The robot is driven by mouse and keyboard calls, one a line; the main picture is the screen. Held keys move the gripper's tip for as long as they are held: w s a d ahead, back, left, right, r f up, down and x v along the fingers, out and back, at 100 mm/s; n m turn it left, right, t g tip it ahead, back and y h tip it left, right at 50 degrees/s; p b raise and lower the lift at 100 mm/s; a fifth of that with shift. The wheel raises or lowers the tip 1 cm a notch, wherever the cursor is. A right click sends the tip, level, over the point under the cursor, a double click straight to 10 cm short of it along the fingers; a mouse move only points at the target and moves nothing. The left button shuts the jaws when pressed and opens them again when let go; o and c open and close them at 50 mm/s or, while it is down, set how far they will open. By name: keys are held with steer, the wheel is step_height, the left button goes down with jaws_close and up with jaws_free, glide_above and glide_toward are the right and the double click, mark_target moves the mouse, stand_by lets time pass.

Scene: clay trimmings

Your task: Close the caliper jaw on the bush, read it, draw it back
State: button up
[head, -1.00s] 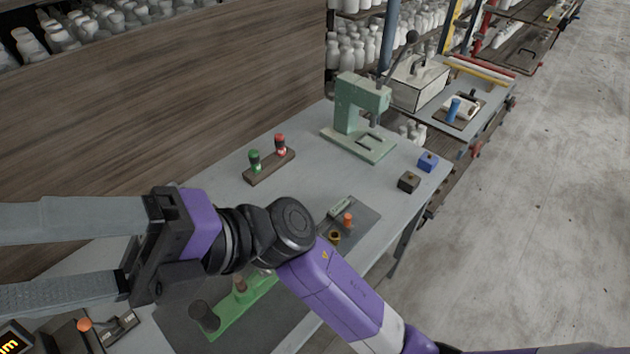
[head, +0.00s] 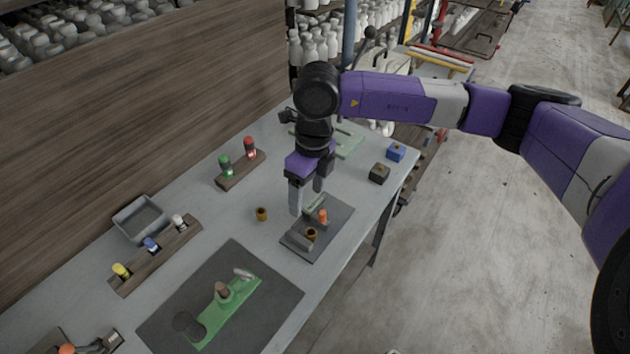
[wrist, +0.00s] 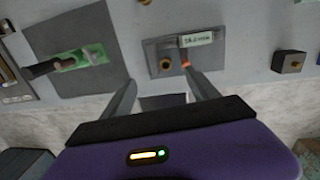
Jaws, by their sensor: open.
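The caliper stands on a dark grey plate (head: 331,232). Its slide carries an orange knob (head: 323,215) beside a pale readout (head: 316,204); the readout also shows in the wrist view (wrist: 197,39), its digits too small to read surely. The brass bush (head: 311,234) stands between the grey fixed jaw (head: 299,243) and the knob side, with a gap toward the knob; it shows in the wrist view (wrist: 165,64). My gripper (head: 307,200) is open and empty, pointing down above the caliper's far side. In the wrist view the right fingertip lies close below the orange knob (wrist: 185,62); contact cannot be told.
A second brass bush (head: 261,214) stands left of the plate. A green fixture (head: 222,311) lies on a dark mat at the front. A rack with green and red pieces (head: 240,169), a black block (head: 379,173) and a blue block (head: 396,152) stand farther back.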

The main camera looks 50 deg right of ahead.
steer(key=h, duration=0.1)
glide_toward(322, 213)
step_height(322, 213, down, 9)
steer(key=b, duration=0.7)
steer(key=shift+w+f, duration=0.15)
steer(key=shift+f, duration=0.1)
jaws_close()
